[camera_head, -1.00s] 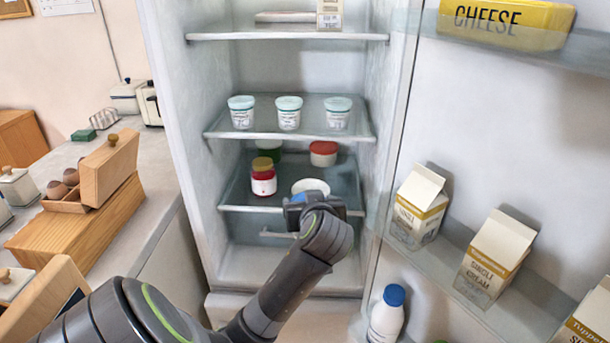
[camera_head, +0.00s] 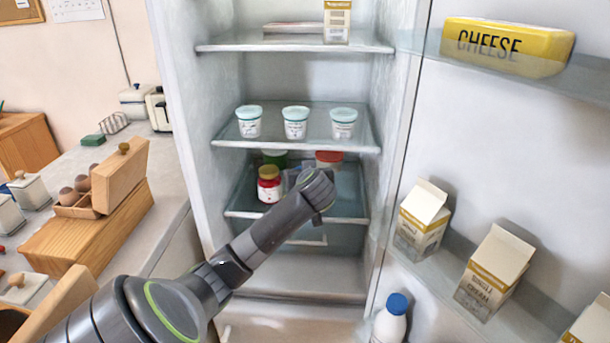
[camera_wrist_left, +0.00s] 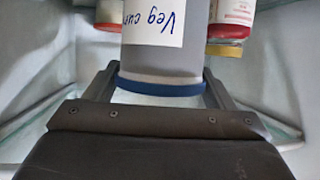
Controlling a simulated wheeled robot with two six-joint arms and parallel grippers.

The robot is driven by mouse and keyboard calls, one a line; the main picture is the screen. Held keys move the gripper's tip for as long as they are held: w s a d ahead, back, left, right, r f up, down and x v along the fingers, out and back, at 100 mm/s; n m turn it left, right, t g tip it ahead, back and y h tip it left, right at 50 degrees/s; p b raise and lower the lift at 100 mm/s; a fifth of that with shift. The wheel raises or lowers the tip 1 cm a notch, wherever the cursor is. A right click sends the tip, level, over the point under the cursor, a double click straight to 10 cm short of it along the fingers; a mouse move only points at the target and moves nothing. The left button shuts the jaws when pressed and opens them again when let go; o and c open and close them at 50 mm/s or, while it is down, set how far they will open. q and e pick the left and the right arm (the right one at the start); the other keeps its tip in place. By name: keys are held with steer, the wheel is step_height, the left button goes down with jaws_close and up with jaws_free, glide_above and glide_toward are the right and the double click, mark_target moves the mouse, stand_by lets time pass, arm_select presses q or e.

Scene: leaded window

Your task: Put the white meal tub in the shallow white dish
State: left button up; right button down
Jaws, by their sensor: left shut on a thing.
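My left gripper (camera_wrist_left: 160,78) is shut on a greyish-white tub (camera_wrist_left: 165,58) with a blue lid and a white label reading "Veg cur…". In the left wrist view the tub appears lid-down. In the head view my left arm reaches into the fridge at the lower glass shelf (camera_head: 243,208), and my wrist hides the gripper and most of the tub. The shallow white dish is hidden behind my arm in the head view. I cannot tell whether the tub touches it. My right gripper is not in view.
White pots (camera_head: 295,124) stand on the shelf above. Cartons (camera_head: 422,216) and a blue-capped bottle (camera_head: 391,322) fill the open door at right.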

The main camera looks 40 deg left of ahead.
arm_select(q)
steer(key=shift+x, duration=0.95)
steer(key=shift+d+f, duration=0.1)
steer(key=shift+f, duration=0.2)
steer(key=shift+f, duration=0.1)
steer(key=shift+f, duration=0.15)
steer(key=o, duration=1.3)
steer(key=shift+s, duration=0.1)
steer(key=shift+r, duration=0.3)
steer(key=shift+s+d, duration=0.15)
steer(key=shift+d, duration=0.1)
steer(key=v, duration=1.1)
steer(key=shift+s+d+r, duration=0.1)
steer(key=shift+r, duration=0.05)
